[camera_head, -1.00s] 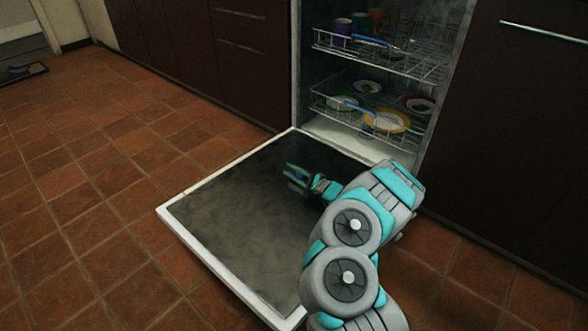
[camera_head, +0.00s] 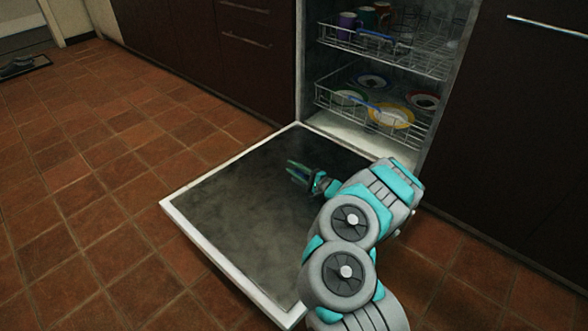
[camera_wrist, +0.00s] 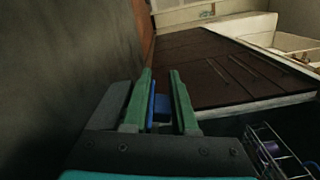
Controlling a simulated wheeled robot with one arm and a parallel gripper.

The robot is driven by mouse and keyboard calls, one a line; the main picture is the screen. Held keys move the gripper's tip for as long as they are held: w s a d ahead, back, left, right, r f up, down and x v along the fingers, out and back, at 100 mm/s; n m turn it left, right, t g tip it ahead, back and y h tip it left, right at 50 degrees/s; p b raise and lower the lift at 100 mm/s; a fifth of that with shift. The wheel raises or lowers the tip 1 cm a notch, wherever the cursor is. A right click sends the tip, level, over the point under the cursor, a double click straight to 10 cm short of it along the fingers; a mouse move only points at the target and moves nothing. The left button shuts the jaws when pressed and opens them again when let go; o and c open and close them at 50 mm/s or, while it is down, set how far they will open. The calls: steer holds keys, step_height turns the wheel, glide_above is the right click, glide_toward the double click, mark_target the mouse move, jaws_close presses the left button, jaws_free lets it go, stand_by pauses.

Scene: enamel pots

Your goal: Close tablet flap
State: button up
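The dishwasher door (camera_head: 235,215) lies open and lowered, its dark inner face up and its rim white. My gripper (camera_head: 294,170) is over the door's inner face, near the door's middle. Its two green fingers are apart in the wrist view (camera_wrist: 162,82). A small blue part (camera_wrist: 161,106) shows between the fingers; I cannot tell whether it belongs to my gripper. The door's dark inner face (camera_wrist: 65,70) fills the left of the wrist view. I cannot make out the tablet flap in either view. I cannot tell whether the fingers touch the door.
The dishwasher's upper rack (camera_head: 385,45) holds cups, and the lower rack (camera_head: 330,103) holds several plates. Dark cabinets (camera_head: 185,45) stand on both sides. The tiled floor (camera_head: 90,190) left of the door is clear.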

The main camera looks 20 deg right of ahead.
steer(key=o, duration=0.3)
steer(key=shift+o, duration=0.2)
